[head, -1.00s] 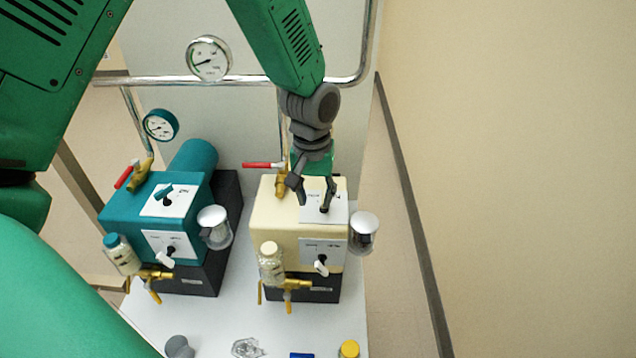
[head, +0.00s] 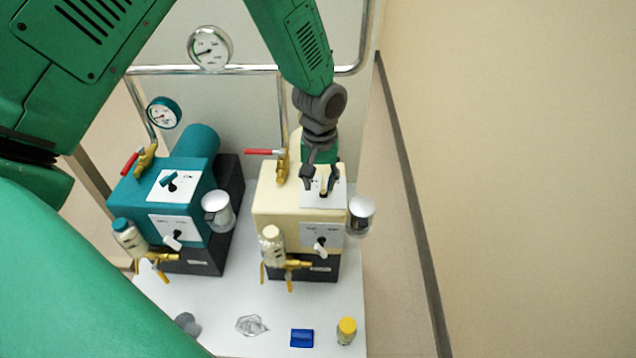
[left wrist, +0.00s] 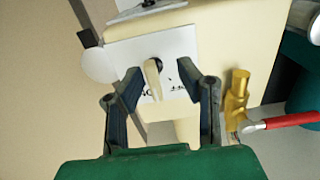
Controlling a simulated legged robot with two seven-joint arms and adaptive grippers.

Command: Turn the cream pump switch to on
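The cream pump (head: 275,207) stands on a dark base at the right of the bench. A white plate (head: 312,198) on its top carries a cream switch lever, which shows best in the left wrist view (left wrist: 153,78). A second plate on its front has a white lever (head: 320,250). My left gripper (head: 321,186) comes down from above over the top plate. In the left wrist view its fingers (left wrist: 160,77) are apart, one on each side of the cream lever, which is closer to the left finger. Whether either finger touches it, I cannot tell. The plate's lettering is partly hidden.
A teal pump (head: 140,205) stands to the left. A red-handled valve (head: 265,152) rises behind the cream pump, a glass cup (head: 361,215) is at its right, and a bottle (head: 271,243) at its front. A blue block (head: 302,338) and yellow-capped jar (head: 346,330) lie in front.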

